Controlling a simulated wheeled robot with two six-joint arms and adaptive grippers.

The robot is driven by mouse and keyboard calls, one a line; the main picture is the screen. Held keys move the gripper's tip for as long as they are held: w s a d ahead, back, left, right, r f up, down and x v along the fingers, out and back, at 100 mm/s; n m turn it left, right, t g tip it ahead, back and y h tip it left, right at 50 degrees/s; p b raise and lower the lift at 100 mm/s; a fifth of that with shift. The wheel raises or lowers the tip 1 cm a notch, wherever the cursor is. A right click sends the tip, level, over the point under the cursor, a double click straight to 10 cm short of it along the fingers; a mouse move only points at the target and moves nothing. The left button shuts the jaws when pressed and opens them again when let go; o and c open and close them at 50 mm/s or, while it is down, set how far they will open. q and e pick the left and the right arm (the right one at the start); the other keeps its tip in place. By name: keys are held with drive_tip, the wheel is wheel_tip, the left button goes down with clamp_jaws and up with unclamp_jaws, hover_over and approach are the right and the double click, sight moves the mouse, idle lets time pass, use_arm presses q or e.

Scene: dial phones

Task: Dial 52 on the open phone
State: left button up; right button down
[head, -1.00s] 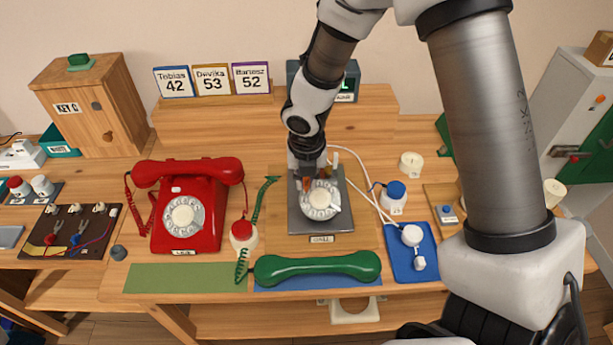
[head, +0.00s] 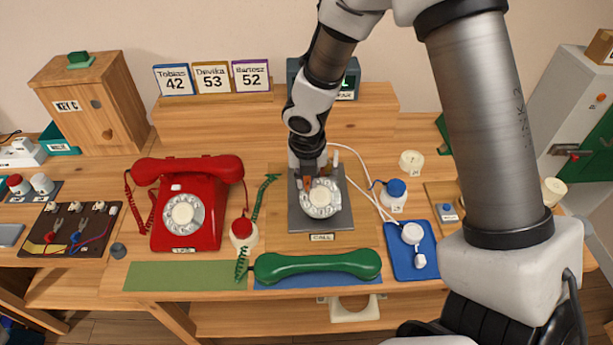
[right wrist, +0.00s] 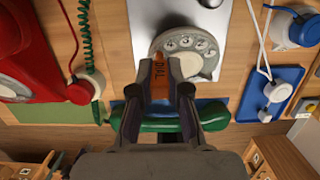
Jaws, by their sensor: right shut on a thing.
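The open phone is a grey metal plate (head: 337,218) with a pale round dial (head: 321,198) on it, in the middle of the table. The dial (right wrist: 190,50) also shows in the right wrist view. My right gripper (head: 304,178) is over the dial's upper left edge. It is shut on an orange stick (right wrist: 160,78) marked DIAL, which points down at the dial. I cannot tell whether its tip sits in a finger hole. A green handset (head: 316,265) lies in front of the plate. My left gripper is not in view.
A red dial phone (head: 187,205) stands to the left. Name cards (head: 211,79) read Tobias 42, Devika 53 and Bartosz 52. A blue tray (head: 405,265) with a white piece lies to the right, with a blue-capped jar (head: 395,200) behind it. White cables run beside the plate.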

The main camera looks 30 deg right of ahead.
drive_tip(key=shift+w+d+r, duration=0.15)
drive_tip(key=shift+d+r, duration=0.05)
drive_tip(key=shift+d, duration=0.35)
drive_tip(key=shift+d+r, duration=0.1)
drive_tip(key=shift+d, duration=0.55)
